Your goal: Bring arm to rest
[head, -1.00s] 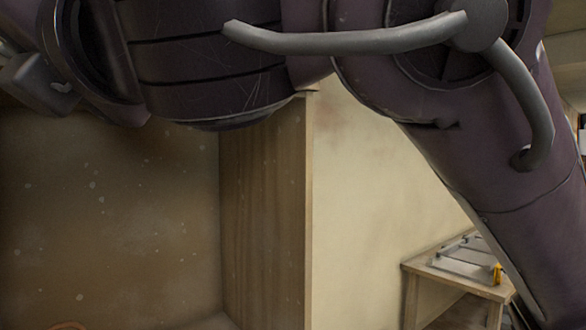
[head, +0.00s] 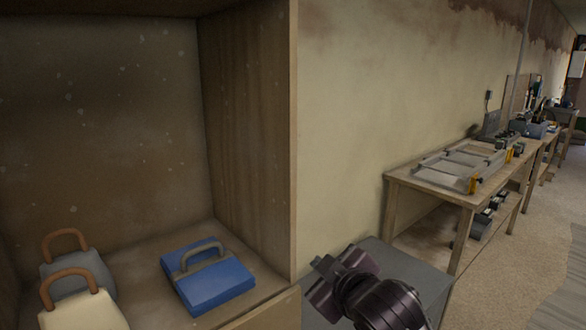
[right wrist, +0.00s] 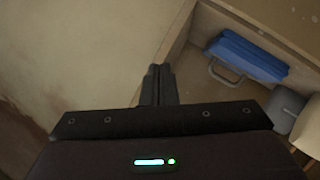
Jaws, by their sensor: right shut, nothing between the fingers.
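My right gripper (head: 330,285) is low in the head view, in front of a grey surface and to the right of the wooden cabinet (head: 250,140). In the right wrist view its two dark fingers (right wrist: 158,84) are together with nothing between them. They point towards the plaster wall beside the cabinet's edge and touch nothing that I can see. My left gripper is not in view.
The open cabinet holds a blue case (head: 208,278), a grey bag (head: 78,268) and a cream bag (head: 85,310). A grey box-like top (head: 415,275) lies beside my right arm. A wooden workbench (head: 425,185) stands along the wall. The floor at right is clear.

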